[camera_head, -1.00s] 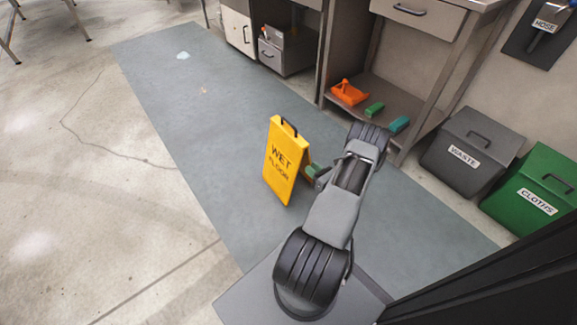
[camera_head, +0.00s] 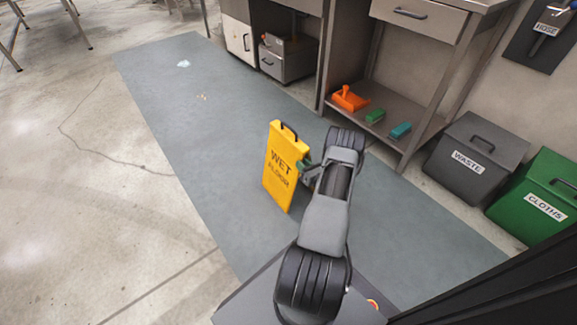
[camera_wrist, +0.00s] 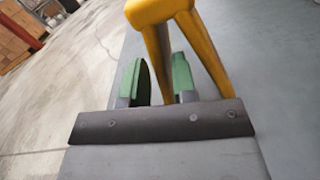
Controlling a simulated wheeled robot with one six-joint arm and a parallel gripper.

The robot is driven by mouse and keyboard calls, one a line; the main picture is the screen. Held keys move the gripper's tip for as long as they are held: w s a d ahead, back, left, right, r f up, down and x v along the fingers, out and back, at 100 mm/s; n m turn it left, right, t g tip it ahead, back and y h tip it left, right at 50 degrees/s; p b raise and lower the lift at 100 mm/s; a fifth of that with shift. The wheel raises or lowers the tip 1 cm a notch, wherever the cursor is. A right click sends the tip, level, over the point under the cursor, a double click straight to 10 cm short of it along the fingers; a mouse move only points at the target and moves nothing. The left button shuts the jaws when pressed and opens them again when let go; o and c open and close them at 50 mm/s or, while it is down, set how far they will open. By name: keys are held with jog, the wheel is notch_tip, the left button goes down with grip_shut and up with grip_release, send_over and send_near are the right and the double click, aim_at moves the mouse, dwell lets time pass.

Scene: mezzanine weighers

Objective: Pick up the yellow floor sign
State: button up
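The yellow floor sign (camera_head: 281,170), lettered WET FLOOR, stands upright on the grey-blue floor strip, with a dark handle on top. In the wrist view its folded A-shape (camera_wrist: 205,50) shows edge-on, with two legs spreading downward. My gripper (camera_wrist: 158,82) has green fingers set apart. The sign's left leg shows in the gap between them, close to the right finger; I cannot tell whether it touches. In the head view my gripper (camera_head: 306,172) is at the sign's right edge, below its top, and partly hidden by my arm.
A steel bench (camera_head: 428,130) stands behind at the right, with an orange caddy (camera_head: 349,99) and green and teal blocks on its low shelf. A grey WASTE bin (camera_head: 474,155) and green CLOTHS bin (camera_head: 540,195) stand at the right.

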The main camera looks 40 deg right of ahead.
aim_at(289, 162)
jog(key=w, duration=0.1)
jog(key=w+b, duration=0.1)
jog(key=w, duration=0.1)
jog(key=shift+w+d+f+b, duration=0.15)
jog(key=shift+w+b, duration=0.15)
jog(key=shift+w, duration=0.25)
grip_shut()
dwell(0.8)
jog(key=shift+r, duration=0.2)
